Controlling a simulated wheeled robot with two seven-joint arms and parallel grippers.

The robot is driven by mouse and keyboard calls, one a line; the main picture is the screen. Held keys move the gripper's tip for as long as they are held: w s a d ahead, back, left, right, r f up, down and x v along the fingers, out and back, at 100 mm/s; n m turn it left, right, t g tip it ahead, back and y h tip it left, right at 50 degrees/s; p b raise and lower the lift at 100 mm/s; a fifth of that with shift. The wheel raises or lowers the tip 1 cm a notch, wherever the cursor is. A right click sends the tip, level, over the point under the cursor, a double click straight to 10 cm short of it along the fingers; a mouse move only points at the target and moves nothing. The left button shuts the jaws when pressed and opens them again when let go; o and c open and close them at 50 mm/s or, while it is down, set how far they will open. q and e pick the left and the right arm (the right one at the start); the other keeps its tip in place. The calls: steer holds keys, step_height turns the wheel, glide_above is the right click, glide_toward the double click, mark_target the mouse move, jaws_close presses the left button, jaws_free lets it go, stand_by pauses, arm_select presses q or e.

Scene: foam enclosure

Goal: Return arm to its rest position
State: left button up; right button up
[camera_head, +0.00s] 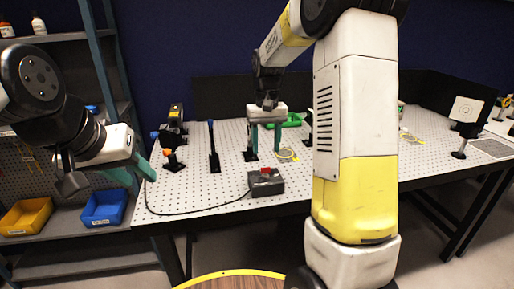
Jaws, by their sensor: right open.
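My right gripper (265,146) hangs over the perforated white table (216,192), its two teal fingers pointing down and spread apart. Nothing shows between the fingers. The height of its tips above the table is hard to tell. My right arm rises from the lower right and crosses the middle of the view, hiding part of the table. My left gripper (141,182) is at the left, by the table's left edge and in front of the shelf.
A black box with a red switch (266,182) and a cable sits near the table's front edge. Black posts (213,155) stand behind it. A yellow bin (27,215) and a blue bin (104,208) sit on the left shelf.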

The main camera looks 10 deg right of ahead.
steer(key=s+a+r+t+y, duration=0.1)
steer(key=s+r+t, duration=0.2)
steer(key=s, duration=0.9)
steer(key=s+a+r+t+y, duration=0.1)
steer(key=s+r+t, duration=0.2)
steer(key=s, duration=0.9)
steer(key=shift+a+r, duration=0.15)
steer(key=shift+r, duration=1.75)
